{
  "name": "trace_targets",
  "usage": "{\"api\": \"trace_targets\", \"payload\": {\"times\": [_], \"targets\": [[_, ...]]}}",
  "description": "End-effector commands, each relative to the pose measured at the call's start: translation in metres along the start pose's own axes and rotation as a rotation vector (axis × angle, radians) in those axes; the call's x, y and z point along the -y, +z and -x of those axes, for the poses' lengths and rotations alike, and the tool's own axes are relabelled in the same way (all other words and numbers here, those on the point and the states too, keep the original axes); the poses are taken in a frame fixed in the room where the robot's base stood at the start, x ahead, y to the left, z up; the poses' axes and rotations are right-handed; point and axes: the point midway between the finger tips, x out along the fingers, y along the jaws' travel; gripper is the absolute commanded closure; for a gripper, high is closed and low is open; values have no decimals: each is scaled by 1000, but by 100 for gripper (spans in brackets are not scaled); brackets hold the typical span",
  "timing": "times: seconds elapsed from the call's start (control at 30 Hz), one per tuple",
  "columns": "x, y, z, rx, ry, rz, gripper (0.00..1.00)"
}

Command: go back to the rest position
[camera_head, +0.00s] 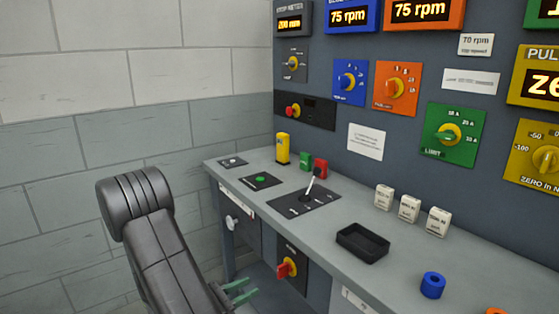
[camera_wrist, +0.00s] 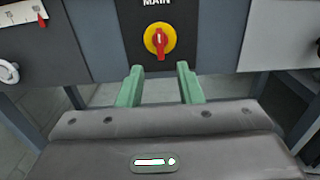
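My gripper (camera_head: 240,291) has green fingers and is at the lower left of the head view, in front of the desk. In the wrist view my gripper (camera_wrist: 160,86) shows its two fingers apart with nothing between them. A red and yellow rotary switch (camera_head: 287,268) is on a dark panel under the desk top. In the wrist view the switch (camera_wrist: 160,40) is just beyond the fingertips, under the word MAIN, its red handle close to upright. The fingers look apart from it.
The grey desk (camera_head: 300,228) carries a lever (camera_head: 311,184), a black tray (camera_head: 362,243), several white blocks (camera_head: 409,208) and a blue ring (camera_head: 433,285). A panel with knobs and displays rises behind. A white knob (camera_wrist: 8,72) is left of the switch. Open floor shows below.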

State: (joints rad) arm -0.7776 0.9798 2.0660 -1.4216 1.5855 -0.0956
Motion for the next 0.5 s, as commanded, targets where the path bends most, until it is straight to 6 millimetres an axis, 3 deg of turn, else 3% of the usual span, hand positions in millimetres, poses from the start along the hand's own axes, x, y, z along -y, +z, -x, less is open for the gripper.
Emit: {"api": "trace_targets", "payload": {"times": [0.5], "targets": [[1,0,-66,-1,-4,-1,67]]}}
